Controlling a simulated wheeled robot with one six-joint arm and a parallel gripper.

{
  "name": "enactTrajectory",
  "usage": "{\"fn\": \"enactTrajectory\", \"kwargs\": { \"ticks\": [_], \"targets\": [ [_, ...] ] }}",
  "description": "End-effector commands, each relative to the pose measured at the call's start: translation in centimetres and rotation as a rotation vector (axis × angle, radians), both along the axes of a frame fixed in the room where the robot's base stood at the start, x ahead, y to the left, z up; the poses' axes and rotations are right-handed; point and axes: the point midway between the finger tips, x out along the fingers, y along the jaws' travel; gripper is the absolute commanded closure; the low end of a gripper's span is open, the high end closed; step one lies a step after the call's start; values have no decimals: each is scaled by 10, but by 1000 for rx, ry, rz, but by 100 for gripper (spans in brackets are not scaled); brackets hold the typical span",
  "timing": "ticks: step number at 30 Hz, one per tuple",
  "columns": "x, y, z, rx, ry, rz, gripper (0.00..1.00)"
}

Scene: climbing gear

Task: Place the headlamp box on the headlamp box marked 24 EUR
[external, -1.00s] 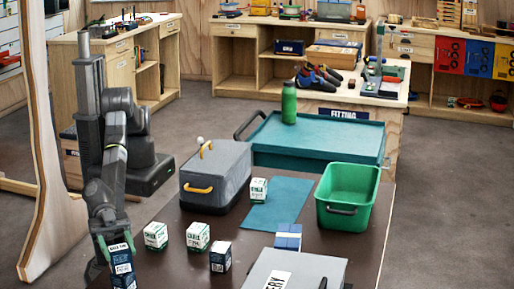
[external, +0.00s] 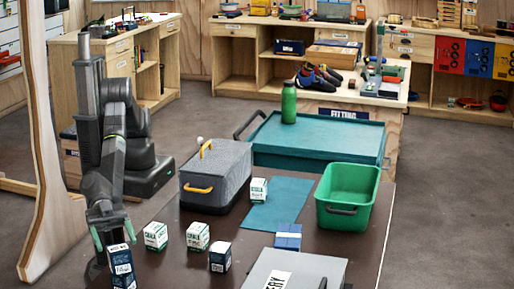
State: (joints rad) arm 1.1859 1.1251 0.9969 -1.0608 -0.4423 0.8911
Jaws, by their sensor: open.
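Near the front left of the table, a dark blue and white headlamp box (external: 120,260) appears to sit on top of another dark blue box (external: 124,282), cut off by the lower picture edge. The two look roughly aligned, but the seam is hard to make out. Another dark blue and white box (external: 220,257) stands alone to the right. The price marks are too small to read, so I cannot tell which says 24 EUR. My gripper (external: 114,234) is open just above the upper box, its green fingertips spread to either side of the box's top.
Two white and green boxes (external: 156,236) (external: 198,236) stand close to the right, with a third (external: 258,190) by the grey yellow-handled case (external: 216,175). A blue item (external: 288,237), a grey case (external: 295,270) and a green bin (external: 348,197) are farther right.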

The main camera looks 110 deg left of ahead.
Motion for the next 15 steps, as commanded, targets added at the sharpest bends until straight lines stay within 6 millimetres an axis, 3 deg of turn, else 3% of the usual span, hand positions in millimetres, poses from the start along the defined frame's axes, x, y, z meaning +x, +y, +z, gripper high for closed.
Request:
{"fn": "enactTrajectory", "kwargs": {
  "ticks": [6, 15],
  "targets": [
    [-28, 27, 12, 1, -1, -2, 26],
    [-55, 53, 23, 0, 0, -1, 26]
  ]
}}
